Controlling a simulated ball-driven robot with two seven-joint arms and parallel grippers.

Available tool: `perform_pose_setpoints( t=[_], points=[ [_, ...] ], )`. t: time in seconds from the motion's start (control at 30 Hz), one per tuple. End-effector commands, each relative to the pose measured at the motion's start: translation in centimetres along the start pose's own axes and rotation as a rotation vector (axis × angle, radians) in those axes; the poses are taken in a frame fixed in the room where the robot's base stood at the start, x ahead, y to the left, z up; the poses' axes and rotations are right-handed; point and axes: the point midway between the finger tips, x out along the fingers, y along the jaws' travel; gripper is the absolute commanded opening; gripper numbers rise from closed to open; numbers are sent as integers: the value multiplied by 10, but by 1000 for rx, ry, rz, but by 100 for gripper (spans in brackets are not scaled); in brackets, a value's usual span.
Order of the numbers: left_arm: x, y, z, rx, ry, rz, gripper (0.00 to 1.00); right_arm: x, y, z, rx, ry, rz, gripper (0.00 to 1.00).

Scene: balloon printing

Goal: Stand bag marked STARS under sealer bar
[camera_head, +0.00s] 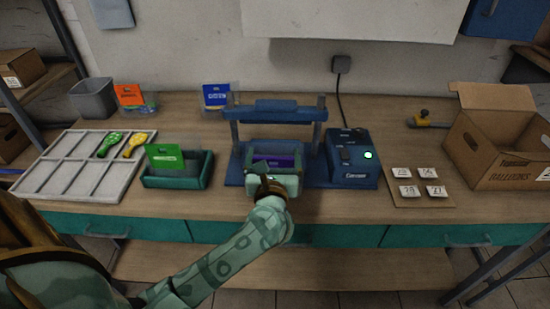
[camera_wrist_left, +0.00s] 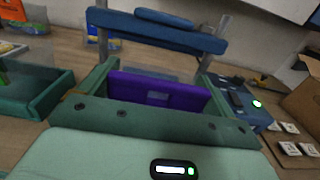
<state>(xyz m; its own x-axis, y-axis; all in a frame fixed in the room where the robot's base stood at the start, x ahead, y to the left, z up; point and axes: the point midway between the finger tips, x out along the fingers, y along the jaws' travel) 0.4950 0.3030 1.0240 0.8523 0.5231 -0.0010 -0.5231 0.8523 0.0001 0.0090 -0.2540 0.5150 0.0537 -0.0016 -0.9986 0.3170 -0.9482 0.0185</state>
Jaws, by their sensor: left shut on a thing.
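My left gripper (camera_head: 273,168) is at the front of the blue sealer, below its raised bar (camera_head: 275,113). It is shut on a bag with a purple header card (camera_head: 287,160). In the left wrist view the purple card (camera_wrist_left: 160,92) shows upright between the green fingers, in front of and below the sealer bar (camera_wrist_left: 155,32). The card's lettering cannot be read, so I cannot tell whether it says STARS. The bag's lower part is hidden, and whether it touches the sealer base (camera_head: 232,178) cannot be told.
The sealer's control box (camera_head: 350,155) stands to the right with a green lamp. A green-card bag (camera_head: 165,157) stands in a green tray (camera_head: 150,182) on the left. Orange-card (camera_head: 130,95) and blue-card (camera_head: 215,97) bags stand behind. Number tiles (camera_head: 410,190) and a carton (camera_head: 490,150) are right.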

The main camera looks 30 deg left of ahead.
Motion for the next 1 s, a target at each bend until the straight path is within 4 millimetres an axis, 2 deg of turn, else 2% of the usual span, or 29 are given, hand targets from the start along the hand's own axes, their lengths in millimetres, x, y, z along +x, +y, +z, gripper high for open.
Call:
perform_pose_setpoints(
  t=[0.03, 0.17, 0.7, 1.0],
  points=[
    [2, 0, -11, 2, 1, 0, 58, 9, -1, 3, 0, -5, -2, 0],
    [18, 0, -6, 2, -2, 1, 58, 9, -1, 2, 0, -5, -1, 0],
    [74, 0, -11, 3, -1, 0, 58, 28, -3, 8, -2, -16, -6, 0],
    [89, 0, -12, 1, -1, 0, 58, 32, -4, 9, -2, -19, -8, 0]
  ],
)
